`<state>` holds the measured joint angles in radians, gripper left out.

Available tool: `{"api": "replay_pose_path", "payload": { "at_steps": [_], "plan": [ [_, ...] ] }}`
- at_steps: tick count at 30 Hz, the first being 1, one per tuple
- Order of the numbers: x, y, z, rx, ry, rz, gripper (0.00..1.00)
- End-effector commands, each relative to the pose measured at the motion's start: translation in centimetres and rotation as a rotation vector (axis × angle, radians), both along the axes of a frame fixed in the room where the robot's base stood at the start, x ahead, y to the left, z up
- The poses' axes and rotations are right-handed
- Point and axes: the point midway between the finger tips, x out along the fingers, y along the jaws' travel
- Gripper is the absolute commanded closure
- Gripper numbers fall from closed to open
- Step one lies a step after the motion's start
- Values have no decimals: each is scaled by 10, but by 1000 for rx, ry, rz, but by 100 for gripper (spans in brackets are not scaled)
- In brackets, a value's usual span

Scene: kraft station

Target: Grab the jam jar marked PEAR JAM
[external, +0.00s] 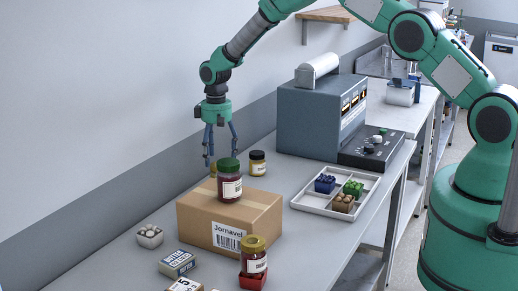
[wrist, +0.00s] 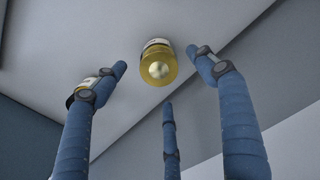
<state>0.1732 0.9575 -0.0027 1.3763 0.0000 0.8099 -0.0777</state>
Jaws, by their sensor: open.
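My gripper (external: 220,155) is open and empty, pointing down behind the cardboard box in the external view. In the wrist view a gold-lidded jar (wrist: 158,68) lies below and between the spread fingers (wrist: 157,60), apart from them. Another gold-lidded jar, dark red (external: 253,262), stands in front on a red box. I cannot read PEAR JAM on any label.
The cardboard box (external: 205,226) carries the green-lidded jar close to my fingers. A grey machine (external: 300,118) and a white tray of small colored crates (external: 318,208) stand right. In the wrist view another jar (wrist: 78,97) is partly hidden behind the left finger. The wall is left.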

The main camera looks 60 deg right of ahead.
Motion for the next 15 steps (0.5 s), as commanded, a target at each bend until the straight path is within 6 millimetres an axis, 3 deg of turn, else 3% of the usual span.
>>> {"api": "replay_pose_path", "payload": {
  "at_steps": [15],
  "plan": [
    [-2, 1, -45, 0, 1, 0, 29]
  ]
}}
